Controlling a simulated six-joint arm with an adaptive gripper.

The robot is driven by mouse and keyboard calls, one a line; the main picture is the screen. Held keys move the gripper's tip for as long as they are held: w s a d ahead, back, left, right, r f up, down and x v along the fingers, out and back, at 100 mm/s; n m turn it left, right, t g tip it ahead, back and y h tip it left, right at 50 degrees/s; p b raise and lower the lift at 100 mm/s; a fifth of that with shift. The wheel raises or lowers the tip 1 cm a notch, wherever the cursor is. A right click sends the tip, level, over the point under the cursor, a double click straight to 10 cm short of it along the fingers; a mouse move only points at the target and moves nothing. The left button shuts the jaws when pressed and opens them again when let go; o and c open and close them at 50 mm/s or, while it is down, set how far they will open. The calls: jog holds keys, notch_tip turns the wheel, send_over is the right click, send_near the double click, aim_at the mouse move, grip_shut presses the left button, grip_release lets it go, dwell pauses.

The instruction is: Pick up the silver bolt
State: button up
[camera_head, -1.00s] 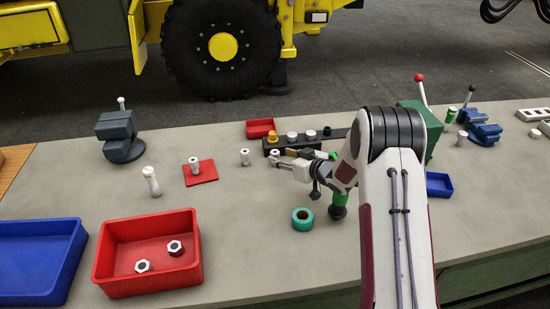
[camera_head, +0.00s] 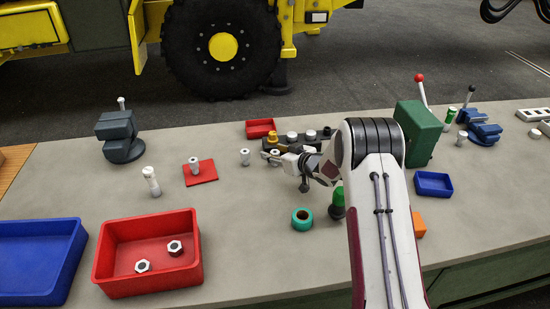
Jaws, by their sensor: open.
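Several silver bolt-like pieces stand on the bench, and I cannot tell for sure which is the silver bolt. One small silver piece (camera_head: 245,157) stands upright just left of my gripper. Another (camera_head: 194,164) stands on a red mat (camera_head: 205,174), and a taller pale one (camera_head: 151,181) stands further left. My gripper (camera_head: 272,155) is open, low near the front left of a dark holder block (camera_head: 318,143). Its fingers point left towards the nearest silver piece, with a small gap showing. The area between the fingers is too small to see clearly.
The holder block carries a brass piece (camera_head: 272,138) and silver pieces. A red bin (camera_head: 117,226) with two nuts stands at front left beside a blue bin (camera_head: 68,262). A green tape ring (camera_head: 302,218) lies in front of my gripper. A green box (camera_head: 420,130) stands right of my arm.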

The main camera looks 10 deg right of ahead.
aim_at(275, 152)
dwell(0.4)
grip_shut()
jog(key=shift+r, duration=0.15)
jog(key=shift+r, duration=4.95)
